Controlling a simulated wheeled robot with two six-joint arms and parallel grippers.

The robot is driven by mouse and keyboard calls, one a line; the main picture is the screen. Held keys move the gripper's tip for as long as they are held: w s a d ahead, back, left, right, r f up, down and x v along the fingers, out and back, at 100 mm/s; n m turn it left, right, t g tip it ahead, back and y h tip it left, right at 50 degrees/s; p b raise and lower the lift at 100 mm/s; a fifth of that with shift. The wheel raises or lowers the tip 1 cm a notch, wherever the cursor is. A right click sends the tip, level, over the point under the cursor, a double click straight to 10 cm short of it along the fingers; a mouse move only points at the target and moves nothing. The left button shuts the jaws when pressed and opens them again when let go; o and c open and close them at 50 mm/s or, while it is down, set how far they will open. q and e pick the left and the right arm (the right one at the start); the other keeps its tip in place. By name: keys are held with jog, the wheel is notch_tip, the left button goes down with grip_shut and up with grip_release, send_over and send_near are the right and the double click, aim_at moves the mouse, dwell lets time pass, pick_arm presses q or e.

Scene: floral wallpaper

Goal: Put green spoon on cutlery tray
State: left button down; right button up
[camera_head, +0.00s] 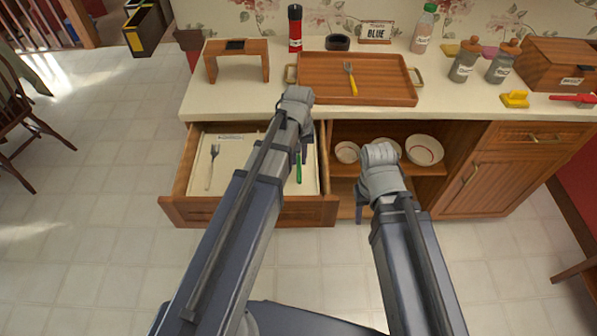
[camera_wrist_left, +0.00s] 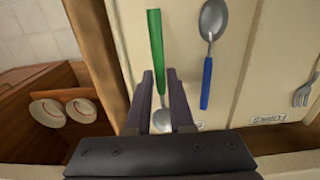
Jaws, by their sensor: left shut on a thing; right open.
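The green spoon (camera_head: 299,172) is at the right side of the open drawer in the head view. In the left wrist view its green handle (camera_wrist_left: 156,45) points up and its metal bowl lies toward my palm. My left gripper also shows in the head view (camera_head: 301,150), over the drawer. The cutlery tray (camera_head: 233,160) fills the drawer, pale with dividers and labels. Whether the spoon touches it I cannot tell. My right gripper (camera_head: 362,210) is open, in front of the open shelf, partly hidden by its arm.
A blue-handled spoon (camera_wrist_left: 207,60) and a fork (camera_head: 212,165) lie in the cutlery tray. Bowls (camera_head: 424,151) stand on the shelf right of the drawer. A wooden serving tray (camera_head: 324,83) with a yellow-handled fork (camera_head: 351,80) sits on the counter (camera_head: 205,102) above.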

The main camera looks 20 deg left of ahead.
aim_at(299, 161)
pick_arm(q)
jog(key=shift+f, duration=0.1)
notch_tip(299, 161, down, 4)
jog(key=b, duration=0.3)
jog(key=shift+r, duration=0.2)
jog(key=shift+b, duration=0.3)
jog(key=shift+f, duration=0.15)
jog(key=c, duration=0.8)
grip_release()
notch_tip(299, 161, up, 12)
jog(key=p, duration=1.2)
jog(key=shift+r, duration=0.25)
jog(key=s+d+m, duration=0.2)
jog(key=s+d, duration=0.1)
jog(key=s, duration=0.1)
jog(key=s+d+m, duration=0.2)
jog(key=s+d, duration=0.2)
jog(key=s, duration=0.1)
jog(key=s+d+m+y, duration=0.1)
jog(key=s+d+m, duration=0.2)
jog(key=s, duration=0.2)
jog(key=shift+s+d, duration=0.15)
jog(key=shift+d, duration=0.1)
